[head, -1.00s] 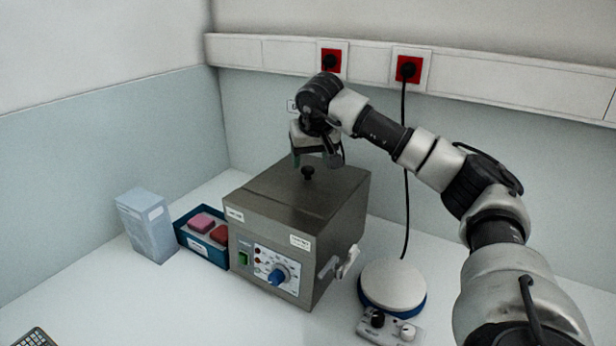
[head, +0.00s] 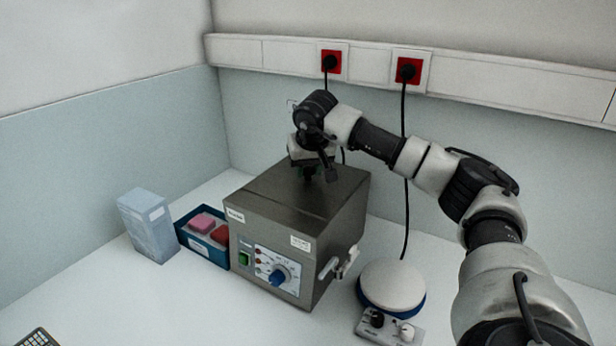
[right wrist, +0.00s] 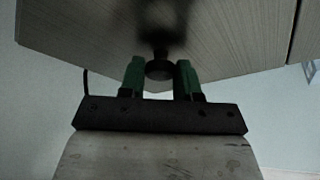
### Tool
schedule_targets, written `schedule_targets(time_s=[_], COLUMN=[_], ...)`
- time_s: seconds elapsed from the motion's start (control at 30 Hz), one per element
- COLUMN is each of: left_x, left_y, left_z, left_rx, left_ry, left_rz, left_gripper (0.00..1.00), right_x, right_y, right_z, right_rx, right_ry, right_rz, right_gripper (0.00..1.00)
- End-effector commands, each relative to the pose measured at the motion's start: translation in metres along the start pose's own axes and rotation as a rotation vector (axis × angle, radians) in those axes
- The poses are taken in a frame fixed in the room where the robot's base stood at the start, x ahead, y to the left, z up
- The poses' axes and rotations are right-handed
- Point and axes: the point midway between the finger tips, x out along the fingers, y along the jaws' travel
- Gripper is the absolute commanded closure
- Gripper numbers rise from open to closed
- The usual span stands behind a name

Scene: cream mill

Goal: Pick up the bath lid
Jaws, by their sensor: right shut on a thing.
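The water bath is a grey metal box (head: 290,235) on the bench, with a dark flat lid (head: 272,192) on top. My right gripper (head: 311,175) is over the lid's middle and hides its black knob in the head view. In the right wrist view the green fingers of my right gripper (right wrist: 160,75) stand on both sides of the round black knob (right wrist: 159,69), shut on it. The lid's grey surface (right wrist: 90,40) fills the upper part of that view. The lid still rests on the bath. My left gripper is not in view.
A blue tray (head: 207,255) with pink and red blocks and a pale blue box (head: 147,226) stand left of the bath. A round white-topped plate device (head: 392,284) stands at the right. A cable hangs behind. The front bench is mostly clear.

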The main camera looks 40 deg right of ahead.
Motion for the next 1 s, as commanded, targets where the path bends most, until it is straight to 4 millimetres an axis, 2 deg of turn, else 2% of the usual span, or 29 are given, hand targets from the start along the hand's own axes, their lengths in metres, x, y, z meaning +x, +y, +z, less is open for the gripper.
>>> schedule_targets(time_s=[0.27, 0.43, 0.8, 1.0], left_x=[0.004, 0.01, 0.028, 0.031], left_y=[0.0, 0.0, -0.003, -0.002], left_z=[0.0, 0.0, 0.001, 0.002], left_rx=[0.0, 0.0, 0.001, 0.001], left_ry=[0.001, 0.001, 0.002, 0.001], left_rz=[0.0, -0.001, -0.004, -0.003], left_gripper=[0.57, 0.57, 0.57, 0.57], right_x=[-0.011, -0.036, -0.096, -0.118], right_y=[-0.001, -0.001, 0.061, 0.082], right_z=[-0.005, -0.016, 0.01, 0.018], right_rx=[0.0, 0.003, 0.003, 0.002], right_ry=[0.004, 0.006, 0.004, 0.002], right_rz=[-0.003, -0.005, 0.0, 0.0], right_gripper=[0.88, 0.88, 0.88, 0.88])
